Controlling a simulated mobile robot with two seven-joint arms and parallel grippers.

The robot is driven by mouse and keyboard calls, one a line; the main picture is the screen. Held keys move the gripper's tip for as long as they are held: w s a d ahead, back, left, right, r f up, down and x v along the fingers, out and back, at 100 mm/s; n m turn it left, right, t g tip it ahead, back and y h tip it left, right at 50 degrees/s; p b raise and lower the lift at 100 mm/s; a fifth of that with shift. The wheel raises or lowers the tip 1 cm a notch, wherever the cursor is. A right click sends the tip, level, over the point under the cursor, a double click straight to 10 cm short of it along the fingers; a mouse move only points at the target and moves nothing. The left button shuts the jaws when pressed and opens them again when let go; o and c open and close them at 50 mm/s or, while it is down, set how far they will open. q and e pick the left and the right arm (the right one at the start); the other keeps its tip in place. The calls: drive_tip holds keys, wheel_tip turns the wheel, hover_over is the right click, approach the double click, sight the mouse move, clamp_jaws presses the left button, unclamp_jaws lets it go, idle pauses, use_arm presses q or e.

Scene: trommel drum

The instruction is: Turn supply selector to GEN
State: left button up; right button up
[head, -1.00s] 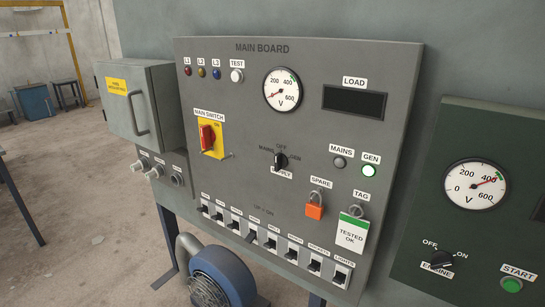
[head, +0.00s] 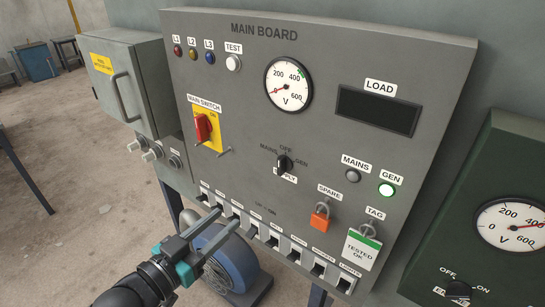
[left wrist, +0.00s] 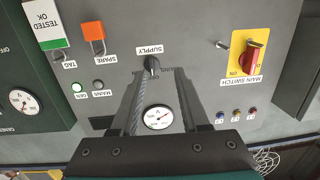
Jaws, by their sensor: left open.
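The supply selector (head: 285,163) is a black knob in the middle of the grey main board, with MAINS to its left, OFF above and GEN to its right. Its pointer seems to stand upright towards OFF. My left gripper (head: 213,223) is open and empty, low in front of the board, down and left of the selector. In the left wrist view, which is upside down, the selector (left wrist: 152,64) appears just beyond the open fingertips (left wrist: 153,76), apart from them as far as I can tell. My right gripper is not in view.
The red main switch (head: 203,128) is left of the selector. A row of breakers (head: 271,240) runs along the board's lower edge, partly behind my gripper. The GEN lamp (head: 386,190) is lit. An orange padlock (head: 320,217) hangs at the right. A blue motor (head: 230,260) stands below.

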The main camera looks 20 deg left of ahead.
use_arm(q)
drive_tip(key=h, duration=0.1)
approach(279, 164)
drive_tip(key=shift+m, duration=0.3)
drive_tip(key=shift+x, duration=4.3)
drive_tip(key=shift+f, duration=0.1)
clamp_jaws()
